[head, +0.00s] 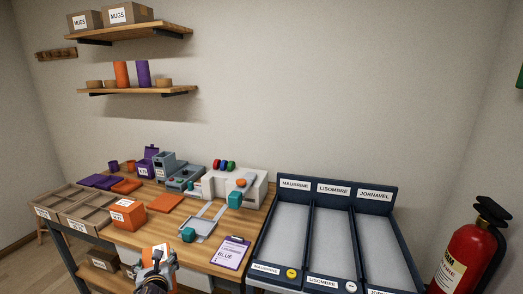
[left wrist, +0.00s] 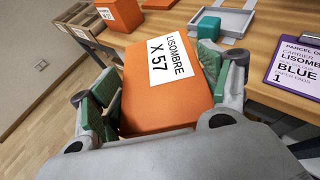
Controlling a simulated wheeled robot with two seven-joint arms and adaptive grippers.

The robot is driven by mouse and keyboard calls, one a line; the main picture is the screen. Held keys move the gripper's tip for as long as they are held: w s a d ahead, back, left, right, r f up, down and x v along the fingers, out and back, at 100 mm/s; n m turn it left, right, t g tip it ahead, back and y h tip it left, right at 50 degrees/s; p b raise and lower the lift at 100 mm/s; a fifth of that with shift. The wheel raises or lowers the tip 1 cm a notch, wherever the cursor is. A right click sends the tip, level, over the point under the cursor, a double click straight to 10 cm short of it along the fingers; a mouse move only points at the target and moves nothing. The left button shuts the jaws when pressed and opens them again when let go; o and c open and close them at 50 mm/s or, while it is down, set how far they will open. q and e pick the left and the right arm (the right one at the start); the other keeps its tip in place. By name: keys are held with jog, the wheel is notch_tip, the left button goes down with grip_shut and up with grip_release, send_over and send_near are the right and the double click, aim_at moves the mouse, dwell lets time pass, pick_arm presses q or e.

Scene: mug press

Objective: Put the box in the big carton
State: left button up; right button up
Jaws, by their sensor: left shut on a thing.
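My left gripper (head: 158,258) is low in the head view, at the front edge of the workbench. In the left wrist view its green-padded fingers (left wrist: 160,95) are shut on an orange box (left wrist: 155,108) with a white label reading "LISOMBRE X 57". The box is held at the table's front edge. Another orange box (head: 127,214) with a white label stands on the bench's left part; it also shows in the left wrist view (left wrist: 124,14). I cannot tell which container is the big carton. My right gripper is not in view.
The wooden bench (head: 228,268) carries a clipboard (head: 231,252) reading "BLUE", a white press (head: 240,186) and a grey tray (head: 198,229). A dark sorter (head: 307,251) with three labelled lanes stands right. Brown compartment trays (head: 70,203) lie left. A fire extinguisher (head: 464,255) stands far right.

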aim_at(175, 293)
pick_arm(q)
jog(key=d+f+h, duration=0.1)
jog(key=s+d+f+m, duration=0.1)
jog(key=d, duration=0.1)
jog(key=s+d+f+m+t+h, duration=0.1)
jog(key=shift+d+f+h, duration=0.25)
jog(key=shift+f+h, duration=0.05)
jog(key=s+d+f+m+h, duration=0.3)
jog(key=s+d+f, duration=0.1)
jog(key=d, duration=0.2)
jog(key=shift+s+d+f+t+p, duration=0.25)
jog(key=shift+s+f+t+p, duration=0.05)
jog(key=shift+f+p, duration=0.1)
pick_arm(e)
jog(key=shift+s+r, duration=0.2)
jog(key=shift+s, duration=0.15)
pick_arm(q)
jog(key=shift+r, duration=0.1)
